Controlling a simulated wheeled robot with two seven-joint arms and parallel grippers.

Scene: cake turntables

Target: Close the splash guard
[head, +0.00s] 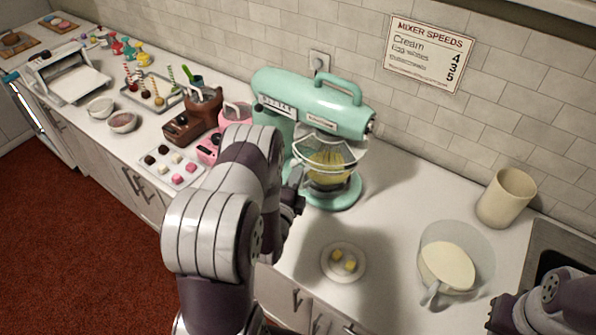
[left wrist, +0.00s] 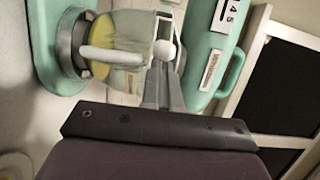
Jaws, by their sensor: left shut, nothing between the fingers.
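The mint-green stand mixer (head: 315,105) stands against the tiled wall, with its bowl (head: 327,180) holding yellow contents under the head. The clear splash guard (head: 345,150) sits around the top of the bowl, a translucent flap with a pale rim on its front side. My left gripper (head: 297,178) is at the left side of the bowl, partly hidden by my forearm. In the left wrist view the gripper (left wrist: 163,72) is shut and empty, its tips by a white knob (left wrist: 165,49) at the guard; contact is unclear. My right gripper (head: 503,313) shows only partly at lower right.
A plate with yellow cubes (head: 326,272), a clear jug of cream-coloured contents (head: 482,250) and a beige canister (head: 506,198) stand right of the mixer. Brown (head: 190,125) and pink (head: 212,148) appliances crowd its left.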

